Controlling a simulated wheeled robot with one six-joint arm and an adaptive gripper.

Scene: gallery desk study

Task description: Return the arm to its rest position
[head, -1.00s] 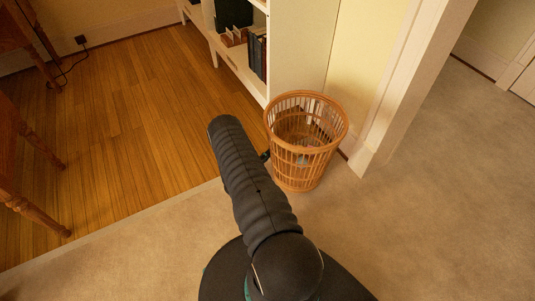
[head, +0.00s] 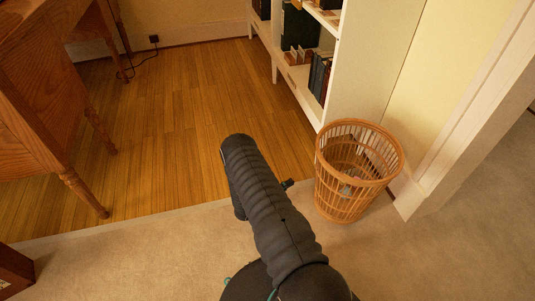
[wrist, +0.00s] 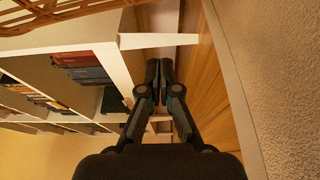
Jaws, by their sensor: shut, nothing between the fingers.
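My arm (head: 270,205) extends forward from the bottom of the head view, over the border between carpet and wood floor. My gripper (wrist: 159,75) shows in the wrist view with its two dark fingers together and nothing between them. In the head view the gripper is mostly hidden behind the arm; only a small dark part shows beside it, left of the wicker basket.
A wicker basket (head: 335,199) with some contents stands right of my arm, against the white bookshelf (head: 366,65). A wooden desk (head: 40,85) is at the left, and a dark reddish box (head: 13,272) at lower left. Open carpet (head: 470,235) lies at right.

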